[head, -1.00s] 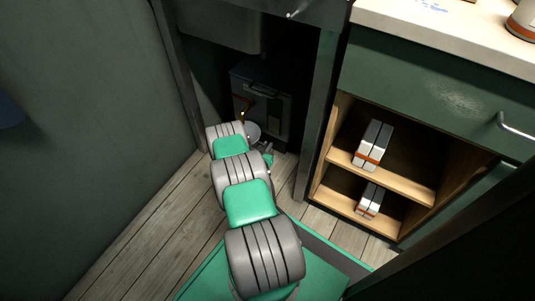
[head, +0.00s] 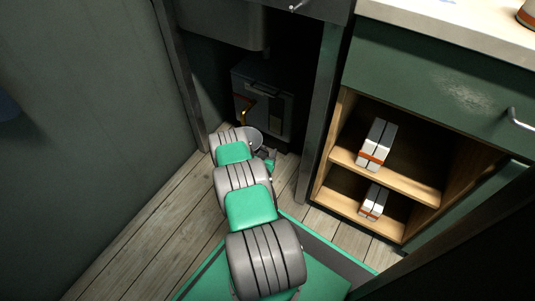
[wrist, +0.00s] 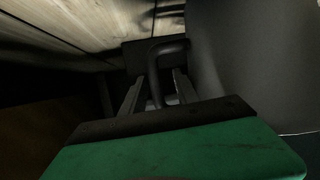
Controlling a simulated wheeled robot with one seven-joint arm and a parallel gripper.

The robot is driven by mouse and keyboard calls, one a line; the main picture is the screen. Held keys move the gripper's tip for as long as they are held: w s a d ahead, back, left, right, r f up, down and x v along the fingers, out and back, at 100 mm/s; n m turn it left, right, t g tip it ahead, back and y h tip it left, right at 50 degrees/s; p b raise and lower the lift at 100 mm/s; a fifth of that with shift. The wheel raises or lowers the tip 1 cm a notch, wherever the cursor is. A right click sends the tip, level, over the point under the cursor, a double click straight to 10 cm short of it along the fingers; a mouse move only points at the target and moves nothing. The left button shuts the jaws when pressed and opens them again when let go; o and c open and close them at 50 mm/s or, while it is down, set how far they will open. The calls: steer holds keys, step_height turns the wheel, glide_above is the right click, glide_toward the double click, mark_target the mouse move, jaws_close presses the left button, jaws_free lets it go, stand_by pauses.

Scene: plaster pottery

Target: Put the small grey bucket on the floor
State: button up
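A small grey bucket (head: 256,140) shows in the head view in the dark recess under the counter, partly hidden behind my arm. In the wrist view a large smooth grey wall (wrist: 245,65), which looks like its side, fills the right. A dark curved handle (wrist: 153,70) stands out from that side. My gripper (wrist: 160,88) has its two fingers on either side of the handle, with a gap still showing. The fingers look open, and contact with the handle is not clear. In the head view the fingertips are hidden. What the bucket's bottom rests on is hidden.
A dark box-like unit (head: 263,92) stands behind the bucket. A dark post (head: 318,120) and an open shelf (head: 390,178) with white cartons (head: 377,145) are to the right. Bare plank floor (head: 170,220) lies left of my arm, beside a plain wall (head: 85,130).

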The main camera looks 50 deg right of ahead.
steer(key=p+v, duration=0.5)
steer(key=v, duration=0.6)
steer(key=w+a+r+g+y, duration=0.1)
steer(key=w+a+r, duration=0.1)
steer(key=w+r, duration=0.75)
steer(key=w+a+r+n+y, duration=0.2)
steer(key=w+a+r+y, duration=0.15)
steer(key=a+r, duration=0.95)
steer(key=s+a+r+n+y, duration=0.3)
steer(key=a+r, duration=0.4)
steer(key=s+a+r+n+y, duration=0.2)
steer(key=s+a+r, duration=0.1)
steer(key=a+r, duration=0.35)
steer(key=s+a+r+n+g+y, duration=0.1)
steer(key=s+a+r+n+y, duration=0.2)
steer(key=s+a+r+n, duration=0.3)
steer(key=s+a+n, duration=0.1)
steer(key=s+a, duration=0.4)
steer(key=s, duration=0.1)
steer(key=shift+a, duration=0.4)
steer(key=shift+s+r+y, duration=0.15)
steer(key=shift+y, duration=0.1)
